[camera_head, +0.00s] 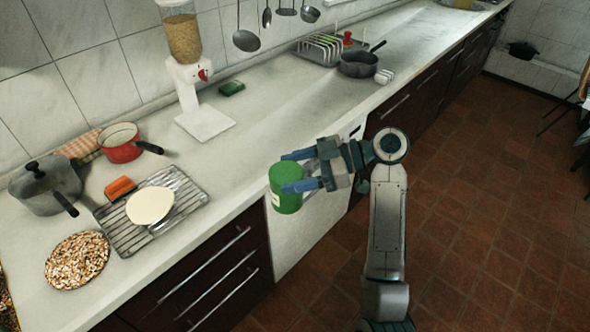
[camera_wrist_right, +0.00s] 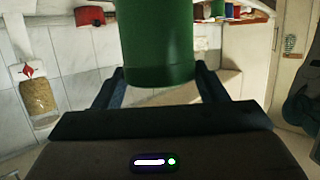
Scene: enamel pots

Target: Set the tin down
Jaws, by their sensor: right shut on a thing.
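A green tin (camera_head: 285,190) with a pale label shows in the head view, near the front edge of the counter (camera_head: 255,150). My right gripper (camera_head: 291,172) comes from the right and is shut on the tin, its blue fingers on either side of it. In the right wrist view the tin (camera_wrist_right: 157,40) fills the middle between the fingers (camera_wrist_right: 158,85). The tin overlaps the white cabinet front in the head view, and I cannot tell its exact height. My left gripper is not in view.
A wire rack (camera_head: 187,198) with a cream oval piece, a red pan (camera_head: 120,146), a grey pot (camera_head: 45,186) and a speckled round mat (camera_head: 77,260) occupy the left. A dispenser (camera_head: 192,100) and a green sponge (camera_head: 231,88) stand farther back. Counter between dispenser and front edge is clear.

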